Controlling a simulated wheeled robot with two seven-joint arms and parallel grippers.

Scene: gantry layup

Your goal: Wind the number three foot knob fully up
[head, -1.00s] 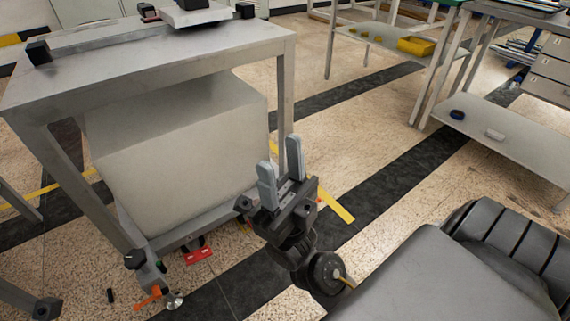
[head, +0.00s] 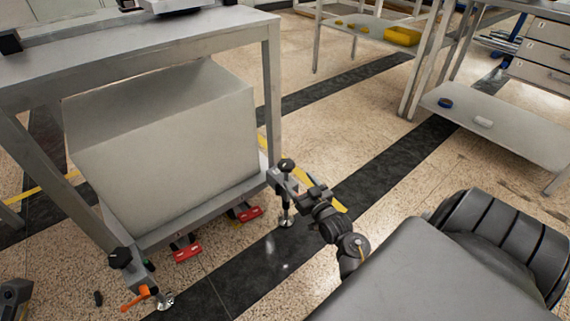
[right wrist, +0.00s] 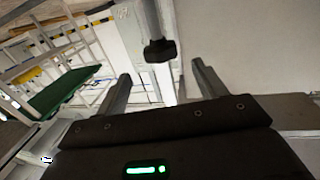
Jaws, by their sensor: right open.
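A black foot knob (head: 287,165) tops the levelling foot at the near right corner of the grey frame (head: 268,95). Its threaded foot and round pad reach the dark floor strip below. My right gripper (head: 300,187) is low beside this corner, on its right. In the right wrist view a black knob (right wrist: 160,50) shows beyond and between my two open fingers (right wrist: 160,75), with nothing between them. A second black foot knob (head: 120,257) is at the near left corner, by an orange tag (head: 137,298). No foot number is legible. My left gripper is not clearly seen.
A large grey box (head: 165,150) fills the frame's underside. Red parts (head: 187,250) sit beneath the lower rail. A shelved bench (head: 500,125) stands at right. Open speckled floor lies between it and the frame.

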